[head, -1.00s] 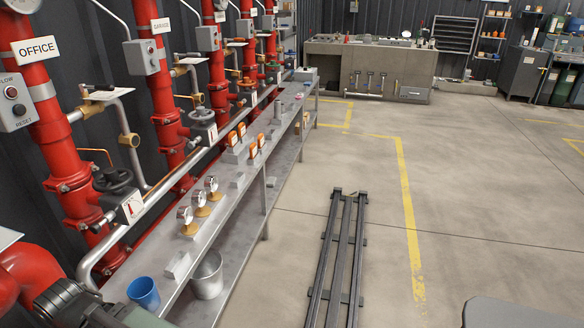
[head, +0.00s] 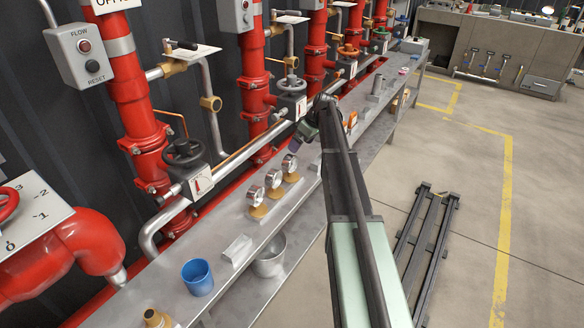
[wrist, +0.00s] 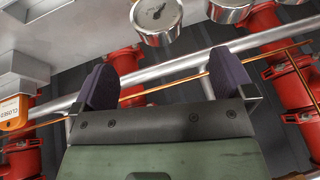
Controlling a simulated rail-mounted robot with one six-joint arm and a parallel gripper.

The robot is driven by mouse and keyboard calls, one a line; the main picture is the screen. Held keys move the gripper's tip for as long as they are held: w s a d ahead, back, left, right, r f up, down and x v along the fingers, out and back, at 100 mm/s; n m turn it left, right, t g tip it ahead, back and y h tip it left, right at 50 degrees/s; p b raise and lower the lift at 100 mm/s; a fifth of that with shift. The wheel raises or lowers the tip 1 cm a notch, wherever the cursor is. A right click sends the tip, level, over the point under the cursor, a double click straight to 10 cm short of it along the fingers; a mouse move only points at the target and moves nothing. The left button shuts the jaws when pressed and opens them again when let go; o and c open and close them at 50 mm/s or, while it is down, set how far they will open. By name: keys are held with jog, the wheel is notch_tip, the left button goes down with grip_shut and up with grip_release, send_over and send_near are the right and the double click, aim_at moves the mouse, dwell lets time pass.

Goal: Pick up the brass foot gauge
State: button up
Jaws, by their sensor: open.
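Three round gauges with silver cases stand in a slanting row on the metal bench: a near one (head: 256,194), a middle one (head: 274,180) and a far one (head: 290,163). Their feet look brass-coloured, so I cannot single one out. My gripper (head: 299,142) is beyond the far gauge, above the bench. In the wrist view my gripper (wrist: 165,82) is open, with nothing between its dark fingers.
A blue cup (head: 197,277), a grey block (head: 236,249) and a brass fitting (head: 157,318) are on the bench's near part. A metal bucket (head: 270,260) stands below. Red pipes (head: 130,110) and a valve handwheel (head: 184,152) line the wall behind.

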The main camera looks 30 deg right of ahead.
aim_at(290, 162)
jog(key=b+x, duration=0.6)
jog(key=x, duration=0.1)
jog(key=b+x, duration=0.3)
jog(key=x, duration=0.1)
jog(key=shift+d+f+b, duration=0.2)
jog(key=shift+d+b, duration=0.05)
jog(key=shift+b, duration=0.15)
jog(key=shift+r, duration=0.25)
jog(key=c, duration=1.1)
